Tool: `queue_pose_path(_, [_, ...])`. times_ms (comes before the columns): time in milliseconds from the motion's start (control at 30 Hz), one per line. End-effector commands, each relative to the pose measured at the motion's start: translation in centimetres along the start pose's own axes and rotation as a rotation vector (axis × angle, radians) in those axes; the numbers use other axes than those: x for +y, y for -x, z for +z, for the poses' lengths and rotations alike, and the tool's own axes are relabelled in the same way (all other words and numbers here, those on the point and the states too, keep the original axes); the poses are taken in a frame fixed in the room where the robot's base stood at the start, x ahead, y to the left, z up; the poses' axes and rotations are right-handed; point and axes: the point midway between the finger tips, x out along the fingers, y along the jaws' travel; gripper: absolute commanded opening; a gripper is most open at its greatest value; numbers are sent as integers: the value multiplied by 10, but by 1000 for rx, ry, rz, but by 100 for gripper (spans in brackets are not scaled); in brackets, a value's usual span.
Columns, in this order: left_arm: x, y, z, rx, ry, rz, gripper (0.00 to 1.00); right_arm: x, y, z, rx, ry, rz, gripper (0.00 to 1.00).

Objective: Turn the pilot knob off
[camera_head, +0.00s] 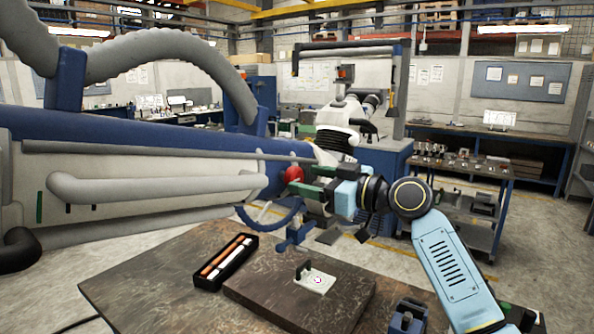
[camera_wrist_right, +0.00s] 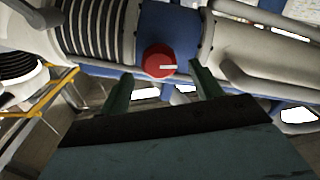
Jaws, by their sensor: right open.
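My right gripper (camera_head: 305,181) is open, with green fingers close to the knob. In the right wrist view the gripper (camera_wrist_right: 163,84) has one finger to the lower left and one to the lower right of the knob. The knob appears just beyond the fingertips; contact is not clear. My left gripper is not in view.
A worktable (camera_head: 150,285) below holds a black tray (camera_head: 225,262) with rods and a dark board (camera_head: 255,300) with a small white plate (camera_head: 315,281). A grey hose (camera_head: 150,55) arches over the microscope arm. A cart (camera_head: 470,200) stands at right with open floor around it.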

Motion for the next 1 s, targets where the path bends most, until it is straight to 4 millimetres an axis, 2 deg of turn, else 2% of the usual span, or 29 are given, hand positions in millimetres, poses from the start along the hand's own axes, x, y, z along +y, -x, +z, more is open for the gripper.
queue_pose_path(100, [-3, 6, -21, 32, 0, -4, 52, 0, -19, -2, 0, -1, 0, 65])
queue_pose_path(200, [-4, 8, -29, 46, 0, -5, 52, 0, -28, -1, -1, -1, 0, 65])
queue_pose_path(400, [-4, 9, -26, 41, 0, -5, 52, 0, -37, 0, -1, 1, 1, 65])
queue_pose_path(667, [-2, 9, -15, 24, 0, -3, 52, 0, -38, 1, -1, 1, 1, 65])
queue_pose_path(1000, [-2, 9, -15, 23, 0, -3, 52, 0, -37, 1, -1, 1, 1, 21])
